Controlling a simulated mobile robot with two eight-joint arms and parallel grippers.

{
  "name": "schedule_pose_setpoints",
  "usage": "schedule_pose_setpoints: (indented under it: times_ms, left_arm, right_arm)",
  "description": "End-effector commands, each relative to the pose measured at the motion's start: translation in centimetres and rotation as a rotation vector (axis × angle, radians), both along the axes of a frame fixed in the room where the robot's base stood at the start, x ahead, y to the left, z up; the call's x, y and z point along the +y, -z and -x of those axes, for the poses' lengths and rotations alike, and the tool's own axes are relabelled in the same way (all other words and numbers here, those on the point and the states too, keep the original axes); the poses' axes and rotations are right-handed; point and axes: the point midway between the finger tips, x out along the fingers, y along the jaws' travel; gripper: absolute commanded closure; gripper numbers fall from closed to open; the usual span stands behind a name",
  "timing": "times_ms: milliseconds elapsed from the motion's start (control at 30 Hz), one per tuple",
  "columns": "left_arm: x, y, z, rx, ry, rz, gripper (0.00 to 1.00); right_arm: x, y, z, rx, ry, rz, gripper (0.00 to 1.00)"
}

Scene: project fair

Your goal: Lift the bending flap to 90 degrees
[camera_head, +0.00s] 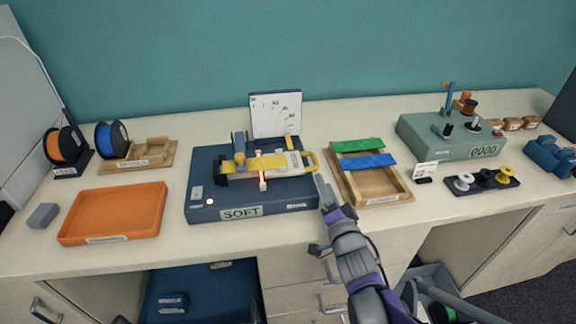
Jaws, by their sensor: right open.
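A dark blue bending station (250,207) labelled SOFT stands in the middle of the counter. A yellow strip (238,166) lies across its top, with a glowing orange-red line (261,170) crossing it. To the right of the line is a pale flap (283,162) with a yellow handle (309,160) at its right end; it looks flat. A white angle board (275,115) stands upright behind. My right gripper (323,188) is open, just right of the station and in front of the handle, apart from it as far as I can see. My left gripper is out of view.
An orange tray (112,213) and a grey block (42,215) are at left, with filament spools (111,139) behind. A wooden tray (378,190) with green and blue strips stands close right of my gripper. A green-grey counter box (450,142) is farther right.

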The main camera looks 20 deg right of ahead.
Motion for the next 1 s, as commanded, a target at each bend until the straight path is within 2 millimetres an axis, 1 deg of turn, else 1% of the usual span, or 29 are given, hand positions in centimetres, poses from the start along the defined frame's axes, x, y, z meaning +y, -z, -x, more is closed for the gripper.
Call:
schedule_pose_setpoints:
  times_ms: [67,167,400,500,600,700,800,1000]
  left_arm:
    - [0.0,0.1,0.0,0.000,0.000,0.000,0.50]
    - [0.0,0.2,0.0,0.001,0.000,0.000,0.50]
    - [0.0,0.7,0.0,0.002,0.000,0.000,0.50]
    - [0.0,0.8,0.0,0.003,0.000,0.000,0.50]
    - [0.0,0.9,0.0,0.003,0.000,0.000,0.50]
    - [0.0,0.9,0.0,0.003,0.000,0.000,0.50]
    - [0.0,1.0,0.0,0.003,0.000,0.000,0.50]
    - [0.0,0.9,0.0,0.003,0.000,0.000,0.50]
  right_arm:
    - [-0.2,0.0,-0.5,-0.008,-0.001,-0.005,0.52]
    - [-0.4,-0.1,-1.8,-0.008,-0.002,-0.007,0.52]
    - [-1.3,0.0,-6.3,-0.006,-0.002,-0.006,0.52]
    - [-1.7,0.0,-8.0,-0.006,-0.002,-0.005,0.52]
    - [-2.0,-0.1,-9.2,-0.005,-0.001,-0.005,0.52]
    - [-2.1,-0.1,-10.1,-0.005,-0.001,-0.005,0.52]
    - [-2.2,-0.1,-10.4,-0.005,-0.001,-0.005,0.52]
    - [-2.2,-0.1,-10.5,-0.005,-0.001,-0.005,0.52]
